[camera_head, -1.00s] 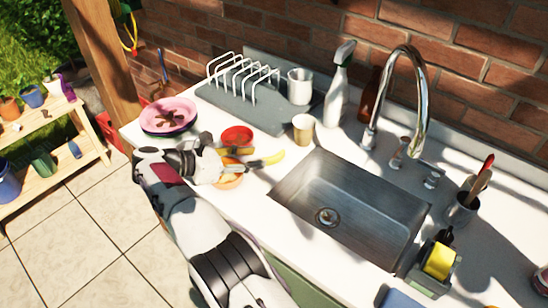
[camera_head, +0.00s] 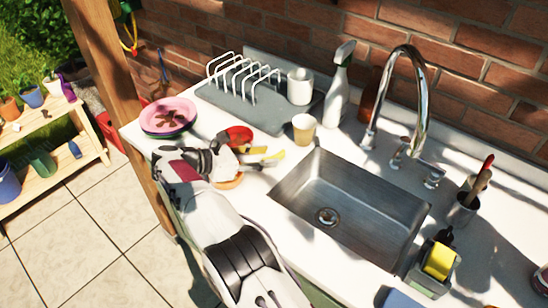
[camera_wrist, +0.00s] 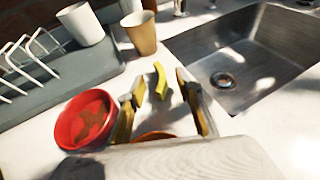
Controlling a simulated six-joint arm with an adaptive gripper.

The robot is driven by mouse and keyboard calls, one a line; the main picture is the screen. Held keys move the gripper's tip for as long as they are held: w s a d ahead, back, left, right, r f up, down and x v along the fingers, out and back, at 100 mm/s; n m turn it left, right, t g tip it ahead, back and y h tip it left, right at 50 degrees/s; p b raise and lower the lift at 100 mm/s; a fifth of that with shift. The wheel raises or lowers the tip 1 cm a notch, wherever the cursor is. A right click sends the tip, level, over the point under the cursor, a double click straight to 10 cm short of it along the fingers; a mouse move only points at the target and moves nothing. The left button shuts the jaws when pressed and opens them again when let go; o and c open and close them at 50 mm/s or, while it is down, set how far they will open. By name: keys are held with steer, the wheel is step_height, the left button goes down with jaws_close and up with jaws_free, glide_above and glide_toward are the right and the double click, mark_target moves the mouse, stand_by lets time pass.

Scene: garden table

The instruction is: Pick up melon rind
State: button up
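The melon rind is a small curved yellow strip lying on the white counter near the left edge of the sink. In the head view its yellow end (camera_head: 276,155) shows just beyond my fingers, the rest partly hidden. In the wrist view the rind (camera_wrist: 161,78) lies between and slightly ahead of my two fingertips. My gripper (camera_head: 258,158) is open and low over the counter, pointing right toward the rind. In the wrist view its fingers (camera_wrist: 160,98) stand apart, one on each side of the rind, with no clear contact.
A red bowl (camera_head: 238,135) stands close behind my gripper. An orange dish (camera_head: 231,183) is partly hidden under it. A tan cup (camera_head: 304,130) stands behind the rind, and the sink (camera_head: 350,205) lies right. Pink plates (camera_head: 168,113) and a rack (camera_head: 245,85) are farther back.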

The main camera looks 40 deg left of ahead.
mark_target(272, 156)
steer(key=shift+x, duration=1.7)
jaws_close()
